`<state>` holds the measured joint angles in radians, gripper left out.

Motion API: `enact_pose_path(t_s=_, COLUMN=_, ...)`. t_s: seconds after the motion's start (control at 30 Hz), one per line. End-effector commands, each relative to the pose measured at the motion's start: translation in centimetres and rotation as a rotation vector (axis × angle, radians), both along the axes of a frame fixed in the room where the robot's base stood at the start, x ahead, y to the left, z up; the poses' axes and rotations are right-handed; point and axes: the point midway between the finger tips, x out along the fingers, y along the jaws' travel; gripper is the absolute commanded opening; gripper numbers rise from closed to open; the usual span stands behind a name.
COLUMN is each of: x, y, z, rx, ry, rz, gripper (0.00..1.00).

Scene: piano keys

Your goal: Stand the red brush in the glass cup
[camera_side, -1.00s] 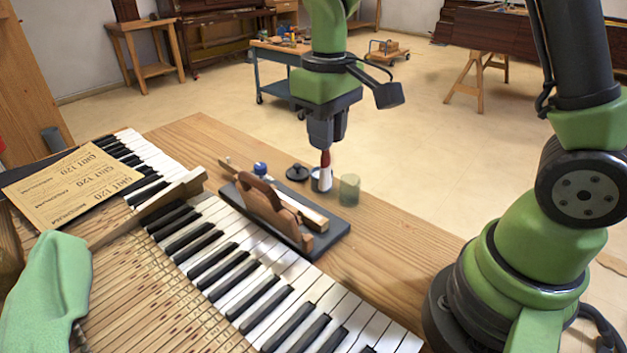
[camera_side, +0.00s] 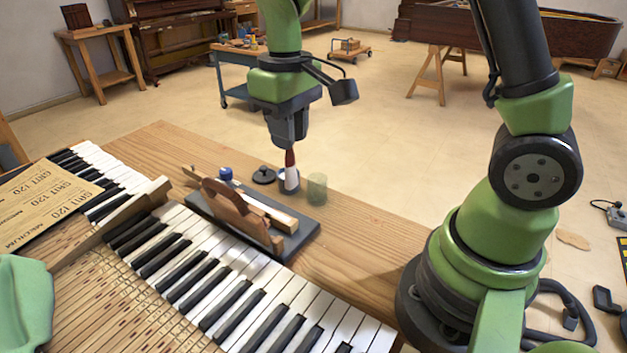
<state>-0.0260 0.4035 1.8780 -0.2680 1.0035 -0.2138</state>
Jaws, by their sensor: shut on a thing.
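My gripper (camera_side: 288,140) points straight down above the wooden bench, behind the keyboard. It is shut on the red brush (camera_side: 290,158), which hangs roughly upright below the fingers. The glass cup (camera_side: 317,188) is greenish and see-through. It stands upright on the bench just right of the brush and looks empty.
A dark tray (camera_side: 295,243) with a brown wooden tool (camera_side: 236,212) lies in front of the brush. A black round lid (camera_side: 264,175) and a blue-capped bottle (camera_side: 226,174) stand to the left. The bench (camera_side: 365,235) is clear right of the cup.

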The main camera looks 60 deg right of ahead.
Motion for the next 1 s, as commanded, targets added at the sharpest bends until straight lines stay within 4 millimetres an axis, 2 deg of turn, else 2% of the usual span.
enact_pose_path(t_s=0.07, x=0.6, y=-1.4, z=0.2, rx=-0.001, ry=-0.002, rz=-0.095, gripper=0.0)
enact_pose_path(t_s=0.2, x=1.8, y=-5.5, z=0.8, rx=-0.002, ry=-0.005, rz=-0.374, gripper=0.0)
enact_pose_path(t_s=0.3, x=2.2, y=-8.4, z=1.2, rx=-0.003, ry=-0.005, rz=-0.563, gripper=0.0)
enact_pose_path(t_s=0.4, x=2.3, y=-10.3, z=1.5, rx=-0.002, ry=-0.006, rz=-0.696, gripper=0.0)
enact_pose_path(t_s=0.5, x=2.3, y=-11.2, z=1.4, rx=-0.002, ry=-0.005, rz=-0.755, gripper=0.0)
enact_pose_path(t_s=0.67, x=2.3, y=-11.3, z=0.7, rx=-0.003, ry=-0.004, rz=-0.762, gripper=0.0)
enact_pose_path(t_s=1.0, x=2.2, y=-11.2, z=-2.2, rx=-0.003, ry=-0.003, rz=-0.759, gripper=0.0)
